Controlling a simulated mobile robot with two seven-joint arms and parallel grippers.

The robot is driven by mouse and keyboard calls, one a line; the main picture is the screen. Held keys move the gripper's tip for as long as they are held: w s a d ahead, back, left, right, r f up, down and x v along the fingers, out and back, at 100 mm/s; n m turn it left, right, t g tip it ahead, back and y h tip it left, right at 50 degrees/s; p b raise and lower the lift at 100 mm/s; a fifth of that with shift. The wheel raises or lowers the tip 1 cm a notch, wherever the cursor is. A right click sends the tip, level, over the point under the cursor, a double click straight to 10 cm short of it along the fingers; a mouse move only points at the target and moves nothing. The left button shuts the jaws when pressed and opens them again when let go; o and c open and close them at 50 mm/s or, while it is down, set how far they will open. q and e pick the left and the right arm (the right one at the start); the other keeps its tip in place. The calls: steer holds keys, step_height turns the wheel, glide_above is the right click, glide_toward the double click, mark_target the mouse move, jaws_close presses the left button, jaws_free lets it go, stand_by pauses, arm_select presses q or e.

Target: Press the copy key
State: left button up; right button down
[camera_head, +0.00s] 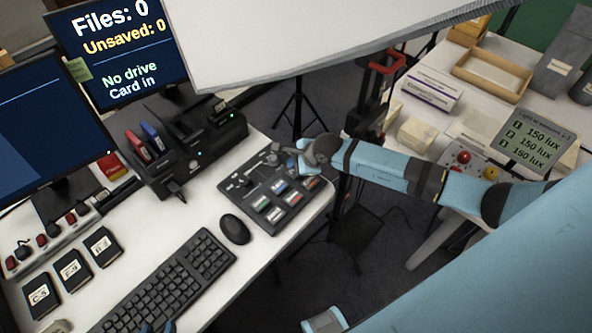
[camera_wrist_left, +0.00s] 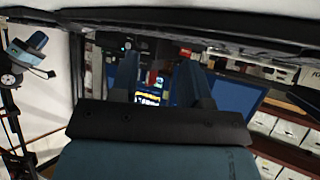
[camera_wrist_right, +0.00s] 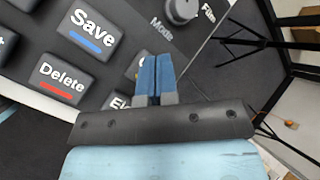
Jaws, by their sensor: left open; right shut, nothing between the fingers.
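The black control pad (camera_head: 248,208) lies on the left desk, with several keys striped in colours. No key reading "Copy" is legible; labels are too small in the head view. In the right wrist view, the Save key (camera_wrist_right: 92,35) has a blue stripe and the Delete key (camera_wrist_right: 60,78) a red one. Another key (camera_wrist_right: 118,101) starting with "E" is partly hidden by my gripper. My right gripper (camera_wrist_right: 155,75) is shut and empty over the pad, right of these keys; contact cannot be told. My left gripper (camera_wrist_left: 158,78) is open and empty, away from the pad.
A mode dial (camera_wrist_right: 181,10) stands near my right fingers. A mouse (camera_head: 235,229) and keyboard (camera_head: 172,285) lie left of the pad. A black drive dock (camera_head: 190,150) stands behind it. A screen (camera_head: 118,50) reads "No drive, Card in". A large white panel (camera_head: 300,45) hangs above.

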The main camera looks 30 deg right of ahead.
arm_select(q)
steer(key=shift+f, duration=0.3)
arm_select(e)
steer(key=shift+f, duration=0.25)
arm_select(q)
steer(key=shift+f+b, duration=0.4)
steer(key=shift+b, duration=0.15)
arm_select(e)
steer(key=shift+f, duration=0.5)
arm_select(q)
steer(key=shift+r+p, duration=0.35)
steer(key=shift+p, duration=0.25)
arm_select(e)
steer(key=shift+r, duration=0.9)
arm_select(q)
steer(key=shift+r, duration=0.2)
steer(key=shift+r+p, duration=1.6)
steer(key=shift+r, duration=0.05)
arm_select(e)
steer(key=shift+r, duration=2.55)
arm_select(q)
steer(key=shift+f, duration=0.1)
arm_select(e)
steer(key=shift+f, duration=0.1)
